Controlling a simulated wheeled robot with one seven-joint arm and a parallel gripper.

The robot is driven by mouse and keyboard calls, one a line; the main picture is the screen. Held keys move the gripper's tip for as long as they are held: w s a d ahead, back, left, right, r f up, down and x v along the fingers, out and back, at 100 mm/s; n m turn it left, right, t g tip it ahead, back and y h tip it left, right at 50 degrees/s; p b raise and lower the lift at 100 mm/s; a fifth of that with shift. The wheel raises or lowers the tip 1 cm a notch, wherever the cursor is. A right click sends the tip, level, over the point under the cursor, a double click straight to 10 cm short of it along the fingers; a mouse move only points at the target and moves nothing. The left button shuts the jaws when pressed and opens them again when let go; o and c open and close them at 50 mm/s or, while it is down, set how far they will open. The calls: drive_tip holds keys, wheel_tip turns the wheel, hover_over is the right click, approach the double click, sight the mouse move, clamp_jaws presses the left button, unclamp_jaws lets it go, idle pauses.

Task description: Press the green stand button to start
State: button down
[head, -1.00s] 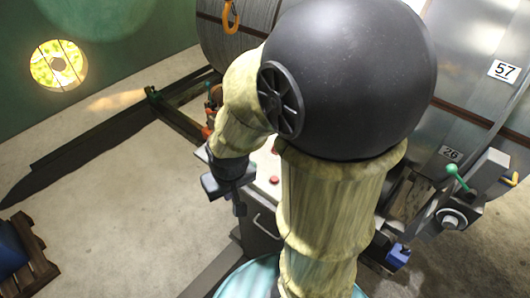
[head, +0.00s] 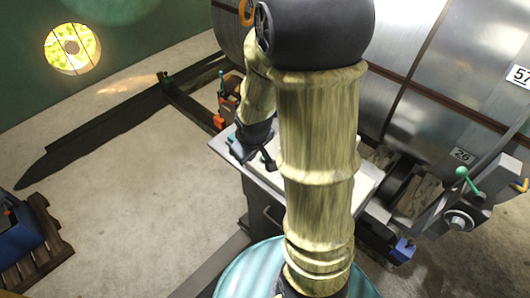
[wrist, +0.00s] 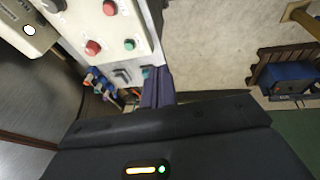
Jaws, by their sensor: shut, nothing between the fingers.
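The control panel is a pale slab on a stand (head: 218,146), and it fills the upper left of the wrist view (wrist: 90,25). A round green button (wrist: 129,44) sits on it beside a red button (wrist: 93,47). My gripper (head: 269,164) is over the panel in the head view. In the wrist view its shut, empty fingers (wrist: 157,76) point at the panel's edge, a short way from the green button. A small teal piece (wrist: 147,72) is right by the fingertips; I cannot tell if they touch. In the head view my arm hides the panel's buttons.
Another red button (wrist: 110,8) and a grey knob (wrist: 55,5) are on the panel. Large metal drums (head: 420,60) stand behind it. A green-knobbed lever (head: 463,173) is at the right.

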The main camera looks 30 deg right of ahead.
drive_tip(key=w+d+f+n+t+y+p, duration=0.4)
drive_tip(key=w+d+f+n+p, duration=0.3)
drive_tip(key=w+d+n+p, duration=0.3)
drive_tip(key=shift+w+d+f+n+y+p, duration=0.2)
drive_tip(key=shift+w+d+n+y+p, duration=0.2)
drive_tip(key=shift+n+y+p, duration=0.35)
wheel_tip(320, 180, down, 9)
drive_tip(key=b, duration=0.7)
drive_tip(key=shift+r, duration=0.1)
idle(1.2)
drive_tip(key=shift+f+b, duration=0.4)
drive_tip(key=shift+b, duration=0.05)
